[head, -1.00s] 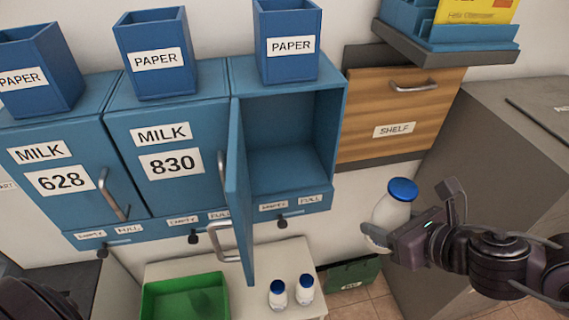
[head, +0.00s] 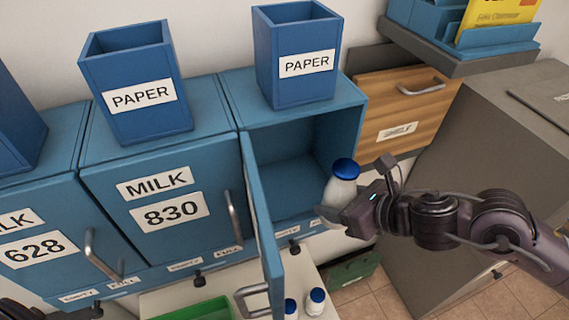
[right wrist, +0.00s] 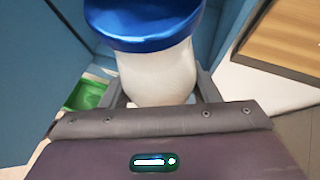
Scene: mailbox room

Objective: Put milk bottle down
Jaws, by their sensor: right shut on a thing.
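My right gripper (head: 348,212) is shut on a white milk bottle (head: 342,184) with a blue cap. The bottle is nearly upright, in front of the right side of an open blue mailbox compartment (head: 290,180). In the right wrist view the bottle (right wrist: 158,75) stands between the fingers, its cap toward the camera. I cannot tell whether its base is past the compartment's front edge. The compartment looks empty where it shows. Its door (head: 262,225) is swung open on the left side. My left gripper is not clearly visible; only a dark part shows at the lower left corner.
Shut mailboxes, one marked MILK 830 (head: 165,205), stand to the left. Two more milk bottles (head: 316,302) and a green crate (head: 195,310) are on a low white table below. A wooden drawer marked SHELF (head: 395,110) and a grey cabinet (head: 500,130) are at the right.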

